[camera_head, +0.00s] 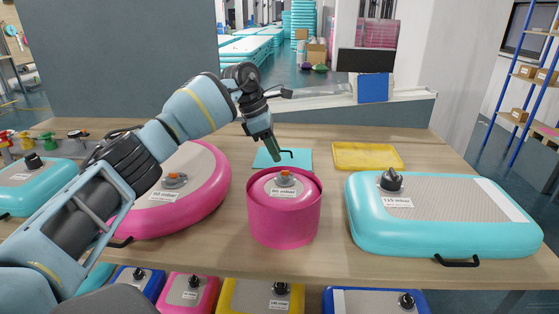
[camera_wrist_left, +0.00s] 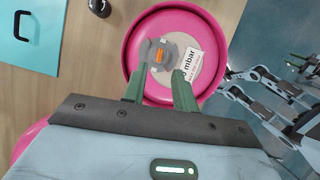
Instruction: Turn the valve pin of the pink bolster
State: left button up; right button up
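The pink bolster (camera_head: 284,220) is a short upright pink cylinder on the wooden table, at the middle of the head view. Its recessed top carries a grey valve with an orange valve pin (camera_head: 285,176) and a white pressure label. In the left wrist view, the pink bolster (camera_wrist_left: 131,52) is seen from above, with the orange valve pin (camera_wrist_left: 160,55) near its centre. My left gripper (camera_head: 275,158) points down just above the bolster. In the wrist view, its green fingers (camera_wrist_left: 157,73) are apart and empty, and the pin appears beyond their tips, not between them. My right gripper does not show.
A round pink inflatable (camera_head: 210,200) lies left of the bolster, partly behind my left arm. A teal inflatable mat (camera_head: 440,240) lies to the right. A teal sheet (camera_head: 300,158) and a yellow tray (camera_head: 368,167) lie behind. More inflatables sit below the table's front edge.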

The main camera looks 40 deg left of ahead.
pick_arm(q)
jog(key=v, duration=0.2)
jog(key=shift+a+r, duration=0.1)
jog(key=shift+r, duration=0.1)
dwell(0.4)
